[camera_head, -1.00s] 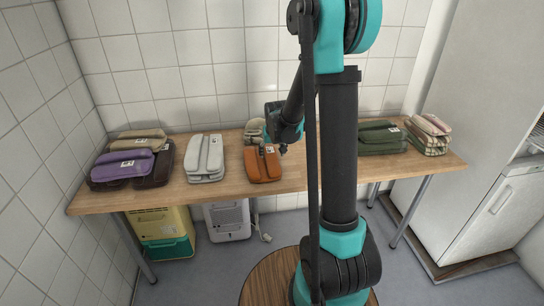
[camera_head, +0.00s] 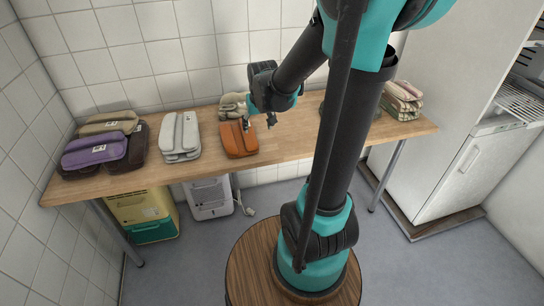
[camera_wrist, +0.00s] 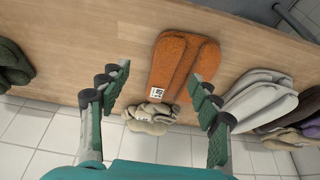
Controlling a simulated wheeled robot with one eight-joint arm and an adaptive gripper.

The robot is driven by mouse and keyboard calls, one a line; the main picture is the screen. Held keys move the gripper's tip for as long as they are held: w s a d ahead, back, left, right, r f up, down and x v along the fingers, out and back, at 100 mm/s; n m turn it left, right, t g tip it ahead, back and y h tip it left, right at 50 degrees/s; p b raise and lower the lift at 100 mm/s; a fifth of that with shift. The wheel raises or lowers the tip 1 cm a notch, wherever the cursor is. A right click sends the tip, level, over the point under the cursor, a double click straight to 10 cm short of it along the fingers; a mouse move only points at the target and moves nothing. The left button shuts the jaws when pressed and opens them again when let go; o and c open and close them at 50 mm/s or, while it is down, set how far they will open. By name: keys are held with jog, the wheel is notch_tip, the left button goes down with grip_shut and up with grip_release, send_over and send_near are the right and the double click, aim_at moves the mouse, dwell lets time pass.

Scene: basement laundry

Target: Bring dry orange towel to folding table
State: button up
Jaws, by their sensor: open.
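The orange towel (camera_head: 238,139) lies folded on the wooden table (camera_head: 285,135), with a white tag at its back edge. In the wrist view the orange towel (camera_wrist: 184,65) lies beyond and between the spread fingers. My gripper (camera_head: 258,121) is above the table at the right back side of the towel. In the wrist view my gripper (camera_wrist: 158,105) is open and empty, with its fingers apart from the towel. A beige towel (camera_head: 233,104) lies right behind the orange one and shows in the wrist view too (camera_wrist: 150,117).
A light grey towel (camera_head: 181,137) lies left of the orange one. Purple (camera_head: 92,150), brown and tan towels are heaped at the left end. Patterned towels (camera_head: 402,100) lie at the right end. A tiled wall stands behind the table, and a white fridge (camera_head: 470,130) on the right.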

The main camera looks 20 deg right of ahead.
jog(key=s+d+f, duration=0.1)
jog(key=s+f, duration=0.2)
jog(key=s, duration=0.6)
jog(key=s+d+f, duration=0.1)
jog(key=s+f, duration=0.1)
jog(key=s, duration=0.7)
jog(key=shift+d+f, duration=0.15)
jog(key=shift+f, duration=0.25)
